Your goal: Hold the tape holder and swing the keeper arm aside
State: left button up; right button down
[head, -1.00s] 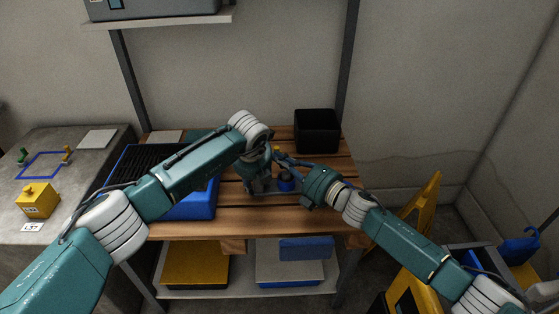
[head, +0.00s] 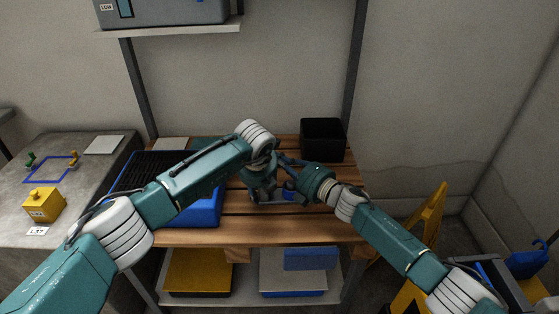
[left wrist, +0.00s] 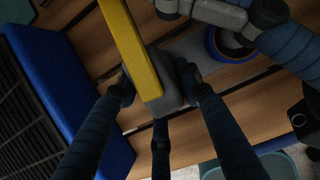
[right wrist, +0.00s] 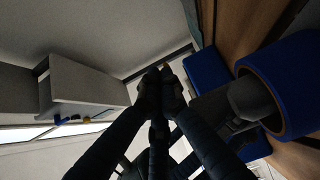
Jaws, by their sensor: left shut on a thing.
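The grey tape holder (left wrist: 168,95) is on the slatted bench. My left gripper (left wrist: 157,86) is shut on its grey block, with one finger on each side. The yellow keeper arm (left wrist: 128,42) runs across that block in the left wrist view. The blue tape roll (left wrist: 215,42) sits on the holder, and its ring is large in the right wrist view (right wrist: 285,85). My right gripper (right wrist: 160,82) has its fingertips together, beside the roll. Parts of it reach in near the keeper arm in the left wrist view. In the head view my arms hide most of the holder.
A blue tray with a black rack (head: 205,213) stands left of the holder. A black bin (head: 322,138) is at the back right of the bench. A yellow block (head: 43,205) is on the grey counter at left. Bare slats (head: 270,236) show along the front.

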jog(key=shift+w+a, duration=0.25)
jog(key=shift+a, duration=0.05)
jog(key=shift+d, duration=0.1)
dwell(0.5)
jog(key=w+d, duration=0.1)
jog(key=d, duration=0.8)
jog(key=shift+w+d, duration=0.15)
jog(key=shift+d, duration=0.25)
jog(key=shift+r, duration=0.1)
pick_arm(q)
jog(key=o, duration=1.3)
jog(key=shift+r, duration=0.15)
